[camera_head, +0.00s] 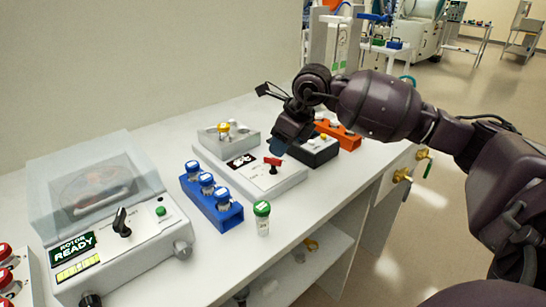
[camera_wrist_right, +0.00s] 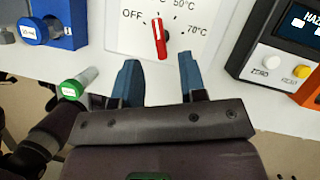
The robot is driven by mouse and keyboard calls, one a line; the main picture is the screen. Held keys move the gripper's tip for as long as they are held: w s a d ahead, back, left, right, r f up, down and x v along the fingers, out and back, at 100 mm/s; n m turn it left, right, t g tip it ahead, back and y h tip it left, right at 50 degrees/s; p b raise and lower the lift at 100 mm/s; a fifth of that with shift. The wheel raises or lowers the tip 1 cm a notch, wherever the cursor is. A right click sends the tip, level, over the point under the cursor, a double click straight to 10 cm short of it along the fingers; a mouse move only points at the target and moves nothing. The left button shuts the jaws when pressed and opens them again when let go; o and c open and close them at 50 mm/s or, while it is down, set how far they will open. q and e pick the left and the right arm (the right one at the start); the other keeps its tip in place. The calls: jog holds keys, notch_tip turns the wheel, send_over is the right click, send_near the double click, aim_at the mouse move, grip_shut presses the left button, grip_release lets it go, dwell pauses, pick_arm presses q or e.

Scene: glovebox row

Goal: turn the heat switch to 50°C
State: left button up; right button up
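The heat switch is a red bar knob (camera_head: 272,161) on a white-topped box (camera_head: 290,181). The wrist view shows the red knob (camera_wrist_right: 159,38) close up on a dial plate (camera_wrist_right: 205,12) marked OFF, 50°C and 70°C. The knob's bar stands nearly upright in that view, its top leaning slightly left. Which end is the pointer, I cannot tell. My right gripper (camera_wrist_right: 160,78) is open and empty, its blue fingers spread wider than the knob and apart from it. In the head view my right gripper (camera_head: 279,146) hangs just above the knob. My left gripper is not in view.
A blue rack (camera_head: 225,216) with several capped vials and a green-capped vial (camera_head: 262,220) stand left of the box. A dark box (camera_head: 318,153) and an orange box (camera_head: 345,138) stand to its right. A centrifuge (camera_head: 150,250) with a clear lid is at the left.

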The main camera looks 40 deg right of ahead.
aim_at(275, 159)
jog(key=shift+b+x, duration=0.35)
jog(key=shift+x, duration=1.95)
jog(key=shift+c, duration=0.4)
grip_shut()
